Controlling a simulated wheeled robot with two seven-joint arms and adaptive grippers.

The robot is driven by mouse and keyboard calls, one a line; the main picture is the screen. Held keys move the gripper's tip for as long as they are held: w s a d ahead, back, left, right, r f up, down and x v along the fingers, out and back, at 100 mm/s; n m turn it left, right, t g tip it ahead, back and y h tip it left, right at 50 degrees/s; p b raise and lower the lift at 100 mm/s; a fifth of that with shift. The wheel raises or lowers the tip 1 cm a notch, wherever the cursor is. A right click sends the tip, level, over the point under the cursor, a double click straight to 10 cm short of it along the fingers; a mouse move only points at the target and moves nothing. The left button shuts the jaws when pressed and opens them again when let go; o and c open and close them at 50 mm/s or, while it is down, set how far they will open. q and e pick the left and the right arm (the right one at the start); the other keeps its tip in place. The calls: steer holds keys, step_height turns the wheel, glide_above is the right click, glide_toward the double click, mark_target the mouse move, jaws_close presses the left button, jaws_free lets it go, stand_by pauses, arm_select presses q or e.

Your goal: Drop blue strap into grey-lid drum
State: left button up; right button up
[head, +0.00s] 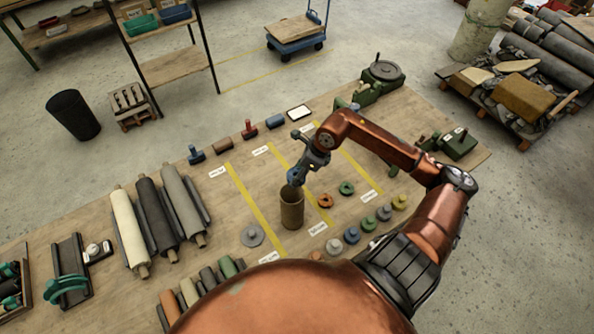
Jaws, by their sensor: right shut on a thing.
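My right gripper (297,178) reaches in from the right and points down over the mouth of an open brown drum (291,212). It is shut on a small blue thing that looks like the blue strap (292,184); its shape is mostly hidden by the fingers. I cannot tell whether it touches the drum's rim. The drum stands upright on the table between yellow tape lines. A flat grey disc (252,235), which looks like a lid, lies on the table to the left of the drum. My left gripper is not in view.
An orange ring (325,201) and a green ring (347,188) lie right of the drum, with several coloured knobbed pieces (368,223) beyond. Sheet rolls (128,232) lie to the left. Stamp-like tools (249,130) line the far edge.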

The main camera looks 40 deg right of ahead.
steer(key=shift+f+b, duration=0.55)
steer(key=shift+f, duration=1.3)
steer(key=o, duration=1.3)
steer(key=v, duration=1.2)
steer(key=shift+a, duration=0.15)
